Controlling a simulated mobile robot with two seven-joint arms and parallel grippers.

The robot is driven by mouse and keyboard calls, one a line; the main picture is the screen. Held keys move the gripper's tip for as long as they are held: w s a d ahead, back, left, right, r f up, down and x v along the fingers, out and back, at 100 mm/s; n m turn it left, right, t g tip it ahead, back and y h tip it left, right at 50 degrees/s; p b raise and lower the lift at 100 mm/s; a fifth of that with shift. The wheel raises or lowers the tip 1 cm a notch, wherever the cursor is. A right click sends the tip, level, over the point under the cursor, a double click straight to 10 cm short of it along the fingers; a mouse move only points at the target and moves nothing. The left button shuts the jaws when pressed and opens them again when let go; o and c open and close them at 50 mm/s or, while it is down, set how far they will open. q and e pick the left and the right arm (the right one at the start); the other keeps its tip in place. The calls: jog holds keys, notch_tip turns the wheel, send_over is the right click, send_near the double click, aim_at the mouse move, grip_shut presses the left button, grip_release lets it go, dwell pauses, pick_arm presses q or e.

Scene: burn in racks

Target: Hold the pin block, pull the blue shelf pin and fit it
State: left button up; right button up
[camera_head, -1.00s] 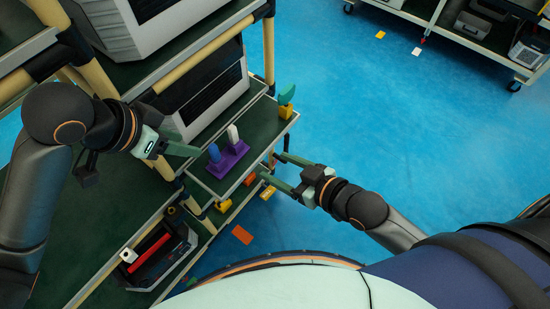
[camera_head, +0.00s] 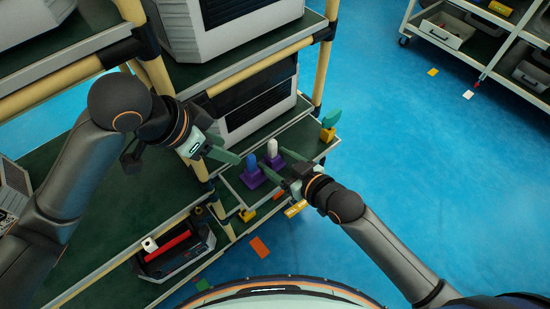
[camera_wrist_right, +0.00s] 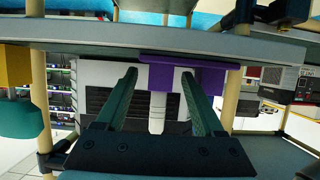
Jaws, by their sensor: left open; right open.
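The purple pin block (camera_head: 253,181) sits on the small green shelf. A blue pin (camera_head: 252,163) and a white pin (camera_head: 272,149) stand upright in it. My left gripper (camera_head: 230,151) is open and empty, just left of the blue pin and apart from it. My right gripper (camera_head: 279,168) is open at the block's right side and partly hides it. In the right wrist view, the purple block (camera_wrist_right: 198,78) and the white pin (camera_wrist_right: 157,112) appear between the open fingers (camera_wrist_right: 159,74). I cannot tell whether the fingers touch them.
A yellow block with a teal piece (camera_head: 328,127) stands at the shelf's right end. A large grey unit (camera_head: 255,105) stands behind the pins. A toolbox with a red handle (camera_head: 175,245) sits lower left. Blue floor lies open to the right.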

jog(key=shift+w+a+f, duration=0.15)
jog(key=shift+w+a, duration=0.15)
grip_shut()
dwell(0.5)
dwell(1.1)
